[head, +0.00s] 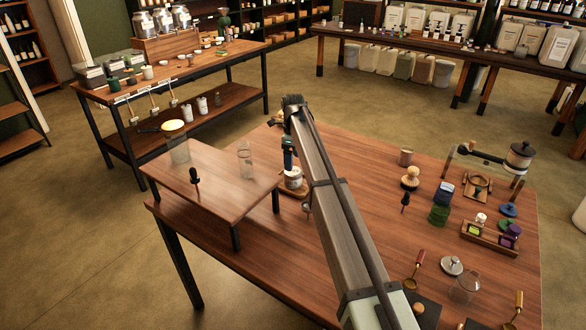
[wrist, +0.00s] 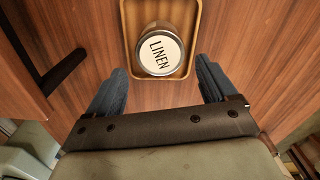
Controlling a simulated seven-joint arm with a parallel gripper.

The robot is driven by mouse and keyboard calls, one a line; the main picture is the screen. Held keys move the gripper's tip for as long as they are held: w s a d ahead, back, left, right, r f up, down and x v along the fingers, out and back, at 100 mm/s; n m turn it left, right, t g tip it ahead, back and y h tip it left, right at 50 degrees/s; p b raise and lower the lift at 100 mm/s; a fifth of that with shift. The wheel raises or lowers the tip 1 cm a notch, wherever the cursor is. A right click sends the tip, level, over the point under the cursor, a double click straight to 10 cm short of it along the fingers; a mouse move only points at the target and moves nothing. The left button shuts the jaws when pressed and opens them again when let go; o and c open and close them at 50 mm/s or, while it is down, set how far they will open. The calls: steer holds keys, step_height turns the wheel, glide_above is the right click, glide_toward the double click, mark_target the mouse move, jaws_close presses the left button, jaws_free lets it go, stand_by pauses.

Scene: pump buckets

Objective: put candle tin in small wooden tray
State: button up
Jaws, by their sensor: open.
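The candle tin (wrist: 161,50) is round with a pale lid reading LINEN. In the wrist view it sits upright inside the rim of the small wooden tray (wrist: 189,70). In the head view the tin (head: 294,180) and the tray (head: 286,191) are beside the raised wooden stand, partly hidden by my arm. My gripper (wrist: 160,72) is open and empty. Its two dark fingers are apart, to the left and right of the tray's near end in the wrist view. In the head view my gripper (head: 289,158) is close above the tin; its fingers are hard to make out.
The raised stand (head: 212,184) is close on the left, with glass jars and a dark-handled tool on it.

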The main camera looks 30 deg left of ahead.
steer(key=shift+r, duration=1.8)
